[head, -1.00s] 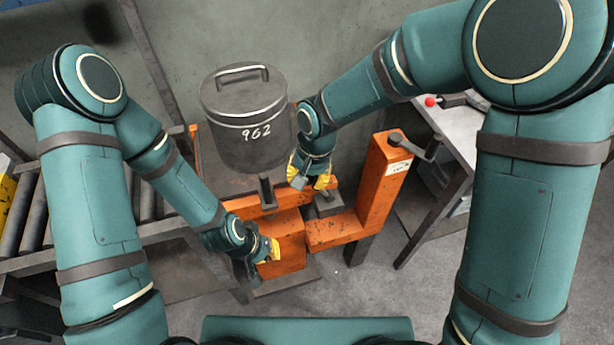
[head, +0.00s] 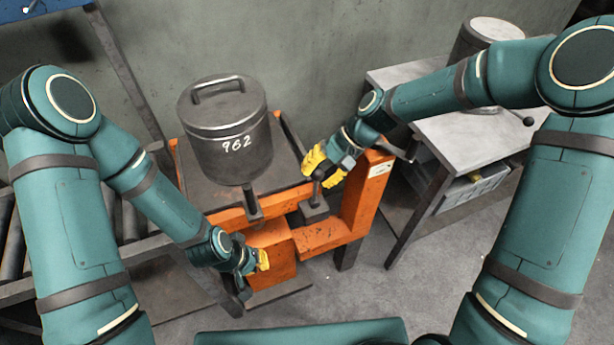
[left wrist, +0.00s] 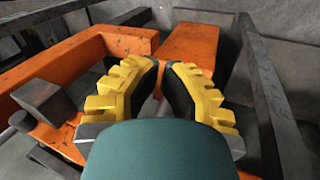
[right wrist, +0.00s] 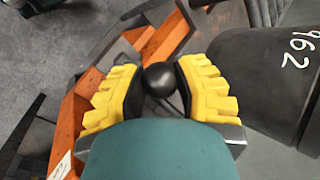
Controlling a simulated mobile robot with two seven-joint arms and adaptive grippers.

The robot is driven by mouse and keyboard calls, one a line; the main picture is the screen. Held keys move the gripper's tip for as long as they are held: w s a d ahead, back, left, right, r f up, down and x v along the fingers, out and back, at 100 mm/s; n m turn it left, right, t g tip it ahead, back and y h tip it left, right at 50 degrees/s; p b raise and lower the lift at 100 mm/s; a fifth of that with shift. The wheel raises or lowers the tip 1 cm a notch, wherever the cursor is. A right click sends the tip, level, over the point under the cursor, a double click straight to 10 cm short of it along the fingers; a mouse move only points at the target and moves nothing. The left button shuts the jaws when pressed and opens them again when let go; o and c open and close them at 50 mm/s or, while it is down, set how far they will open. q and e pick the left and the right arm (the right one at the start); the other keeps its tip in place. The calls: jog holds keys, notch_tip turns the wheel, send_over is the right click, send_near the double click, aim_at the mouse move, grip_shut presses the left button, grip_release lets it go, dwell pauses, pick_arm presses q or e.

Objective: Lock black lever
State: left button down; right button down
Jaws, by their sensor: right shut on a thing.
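The black lever's round ball knob (right wrist: 160,78) sits between the yellow fingers of my right gripper (right wrist: 160,82), which is shut on it. In the head view my right gripper (head: 323,170) is above the orange press frame (head: 322,235), and the lever's dark shaft (head: 316,192) rises from a dark block under the fingers. The fingers hide much of the lever there. My left gripper (head: 262,260) is low at the front of the frame, beside an orange block (head: 274,262). In the left wrist view its fingers (left wrist: 161,75) are close together, with nothing seen held.
A dark lidded canister (head: 226,140) marked 962 stands left of my right gripper. A crank handle (head: 402,152) is on the orange post at right. A grey table (head: 470,128) stands beyond it. Rollers lie at far left. Open floor is in front.

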jog(key=shift+w+d+f+g+y+b, duration=0.1)
jog(key=shift+w+d+f+g+y, duration=0.2)
jog(key=shift+d+y, duration=0.45)
jog(key=shift+w+d+f+g+y+b, duration=0.15)
jog(key=shift+w+d+f+y, duration=0.15)
jog(key=shift+d+y, duration=0.5)
jog(key=shift+w+d+f+g+y+b, duration=0.1)
jog(key=shift+w+d+f+g+y, duration=0.25)
jog(key=shift+d, duration=0.7)
jog(key=shift+s, duration=0.15)
jog(key=c, duration=0.6)
grip_release()
jog(key=shift+d, duration=0.1)
jog(key=shift+r, duration=0.1)
jog(key=v, duration=1.2)
jog(key=shift+s, duration=0.15)
